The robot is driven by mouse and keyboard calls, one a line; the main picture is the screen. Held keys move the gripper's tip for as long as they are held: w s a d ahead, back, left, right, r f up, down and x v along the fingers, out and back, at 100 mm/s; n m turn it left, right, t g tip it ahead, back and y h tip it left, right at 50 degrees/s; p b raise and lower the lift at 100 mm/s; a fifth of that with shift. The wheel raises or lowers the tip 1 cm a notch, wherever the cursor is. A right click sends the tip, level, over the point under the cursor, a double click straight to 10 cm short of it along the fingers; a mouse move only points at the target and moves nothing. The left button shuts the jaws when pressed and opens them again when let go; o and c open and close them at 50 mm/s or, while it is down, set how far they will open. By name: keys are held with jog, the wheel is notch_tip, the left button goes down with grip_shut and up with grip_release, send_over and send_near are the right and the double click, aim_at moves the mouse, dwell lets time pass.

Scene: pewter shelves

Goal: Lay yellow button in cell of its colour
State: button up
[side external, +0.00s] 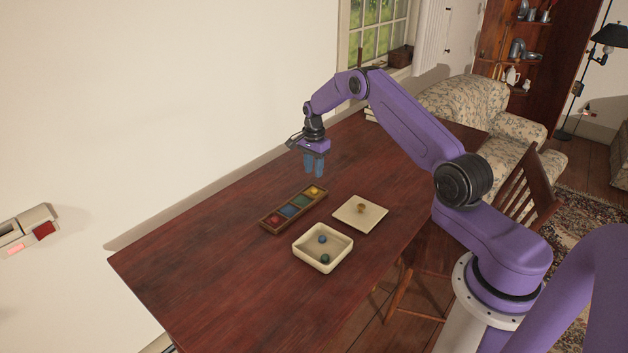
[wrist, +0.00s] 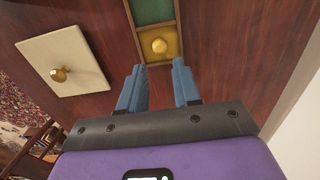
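The yellow button (wrist: 159,46) is a round, shiny piece lying in the yellow cell (wrist: 172,56) at the end of a wooden divided tray (side external: 266,228). The button also shows in the side view (side external: 314,190). The tray has red, blue, green and yellow cells in a row. My gripper (side external: 314,174) is above the table by the tray's yellow end. In the wrist view its two blue fingers (wrist: 159,67) are apart with nothing between them, and the button shows just beyond the fingertips.
A square cream plate (side external: 372,224) holds a small brass-coloured knob (side external: 361,208). A cream square bowl (side external: 322,264) holds a blue button (side external: 323,239) and a dark green button (side external: 325,258). A red piece (side external: 275,218) is in the red cell. The table's left part is clear.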

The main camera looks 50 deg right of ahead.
jog(key=s+a+r+n, duration=0.2)
jog(key=a+r+n, duration=0.4)
jog(key=a+r, duration=0.7)
jog(key=s+a+r+n, duration=0.5)
jog(key=s+a+n, duration=0.4)
jog(key=a, duration=0.4)
jog(key=s+a+r+n, duration=0.2)
jog(key=s+a+n, duration=0.15)
jog(key=s, duration=0.55)
jog(key=s+a+r+n, duration=0.2)
jog(key=s+n, duration=0.2)
jog(key=s, duration=0.6)
jog(key=s+d+f+n, duration=0.1)
jog(key=s+d+n, duration=0.3)
jog(key=s+n, duration=0.4)
jog(key=s, duration=0.5)
jog(key=shift+s, duration=0.4)
